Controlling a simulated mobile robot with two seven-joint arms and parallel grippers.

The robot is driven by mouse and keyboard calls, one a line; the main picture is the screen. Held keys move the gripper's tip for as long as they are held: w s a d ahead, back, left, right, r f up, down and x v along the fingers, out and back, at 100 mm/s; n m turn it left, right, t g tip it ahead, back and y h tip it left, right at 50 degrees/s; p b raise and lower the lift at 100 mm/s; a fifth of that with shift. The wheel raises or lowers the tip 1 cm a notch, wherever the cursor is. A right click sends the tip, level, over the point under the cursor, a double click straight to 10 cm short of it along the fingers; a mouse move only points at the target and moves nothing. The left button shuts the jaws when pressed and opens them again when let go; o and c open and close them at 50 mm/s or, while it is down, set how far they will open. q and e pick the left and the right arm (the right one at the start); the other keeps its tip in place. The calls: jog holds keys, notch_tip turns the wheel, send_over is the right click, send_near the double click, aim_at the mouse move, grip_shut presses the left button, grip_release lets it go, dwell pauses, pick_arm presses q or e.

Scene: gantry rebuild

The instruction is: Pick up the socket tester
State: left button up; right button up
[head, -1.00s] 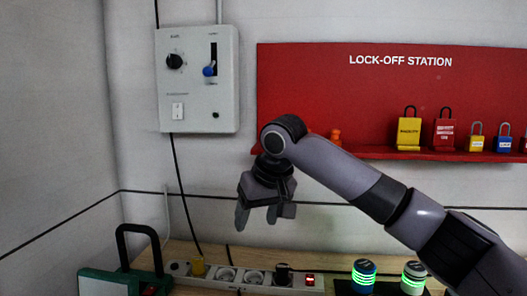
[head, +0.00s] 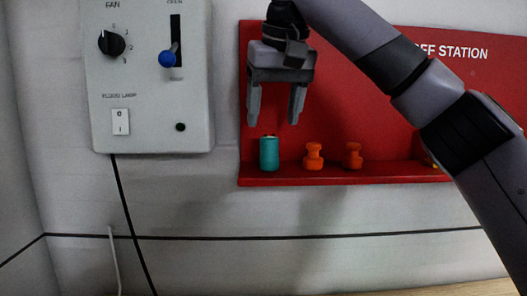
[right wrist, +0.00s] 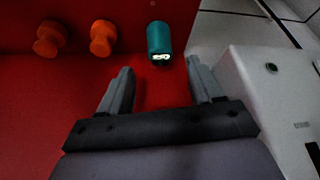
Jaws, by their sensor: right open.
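A teal cylinder (head: 269,154), which I take for the socket tester, stands upright at the left end of the red shelf. Its top end, with small pale marks, shows in the right wrist view (right wrist: 159,40). My right gripper (head: 275,118) is open and empty, fingers pointing down, just above the cylinder in the head view. In the right wrist view the cylinder lies beyond the gap between the fingertips (right wrist: 160,72), apart from both fingers. My left gripper is not in view.
Two orange knob-shaped pieces (head: 313,156) (head: 352,156) stand to the right on the red shelf (head: 330,179). A grey control box (head: 150,85) with a fan knob, blue lever and switch is on the wall to the left. The wall below is clear apart from cables.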

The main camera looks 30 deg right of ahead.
aim_at(270, 137)
jog(key=shift+x, duration=3.1)
jog(key=shift+s+f, duration=0.1)
jog(key=shift+s, duration=0.05)
jog(key=c, duration=1.1)
